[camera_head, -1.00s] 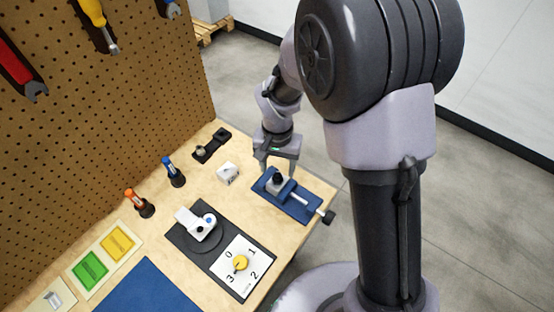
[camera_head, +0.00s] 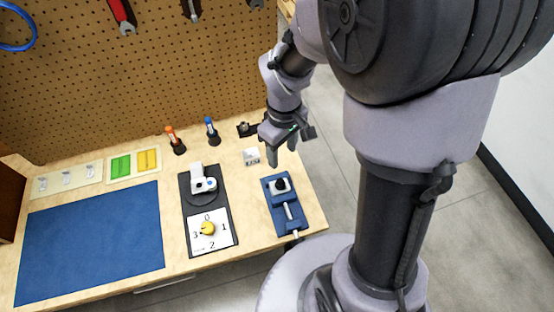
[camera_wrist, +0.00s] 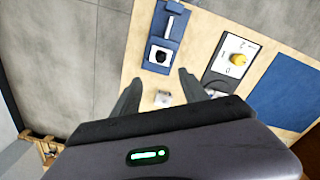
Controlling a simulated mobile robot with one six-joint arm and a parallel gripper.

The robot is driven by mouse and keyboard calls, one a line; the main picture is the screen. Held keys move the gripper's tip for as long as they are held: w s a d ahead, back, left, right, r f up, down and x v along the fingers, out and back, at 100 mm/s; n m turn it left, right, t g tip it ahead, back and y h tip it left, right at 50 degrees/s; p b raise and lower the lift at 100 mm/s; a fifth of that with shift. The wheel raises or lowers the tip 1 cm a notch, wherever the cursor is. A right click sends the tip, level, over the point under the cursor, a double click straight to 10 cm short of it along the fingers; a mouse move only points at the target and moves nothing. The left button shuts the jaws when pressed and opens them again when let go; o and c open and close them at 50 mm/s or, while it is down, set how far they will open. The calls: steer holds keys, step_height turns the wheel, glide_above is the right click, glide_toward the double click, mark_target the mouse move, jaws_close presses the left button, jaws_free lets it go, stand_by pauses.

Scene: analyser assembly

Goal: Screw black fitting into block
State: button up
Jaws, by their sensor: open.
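The black fitting (camera_head: 281,185) sits upright at the top of a pale block, which is clamped in the blue vise (camera_head: 275,217) at the right end of the bench. How deep the fitting sits in the block cannot be told. In the wrist view the fitting (camera_wrist: 160,56) shows as a dark round cap inside the blue vise (camera_wrist: 175,20), beyond my fingertips. My gripper (camera_head: 282,143) is open and empty, above and behind the vise, apart from the fitting. Its two spread fingers (camera_wrist: 158,82) also show in the wrist view.
A small white block (camera_head: 251,157) stands behind the vise. The black plate with a white device and a yellow dial (camera_head: 207,228) lies left of it. A blue mat (camera_head: 90,245), marker holders (camera_head: 179,148) and green and yellow trays (camera_head: 121,166) are further left. The pegboard (camera_head: 130,80) rises behind.

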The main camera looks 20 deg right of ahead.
mark_target(280, 182)
step_height(280, 182, down, 16)
steer(key=b, duration=0.6)
steer(key=shift+a+f, duration=0.1)
steer(key=shift+c, duration=0.4)
jaws_close()
steer(key=shift+f+m+b, duration=0.15)
steer(key=shift+m+b, duration=0.65)
steer(key=shift+m, duration=1.2)
steer(key=m+b, duration=0.1)
steer(key=m, duration=0.1)
steer(key=shift+m, duration=0.3)
steer(key=m+b, duration=0.1)
steer(key=m, duration=0.2)
steer(key=shift+a, duration=0.1)
steer(key=shift+o, duration=0.4)
jaws_free()
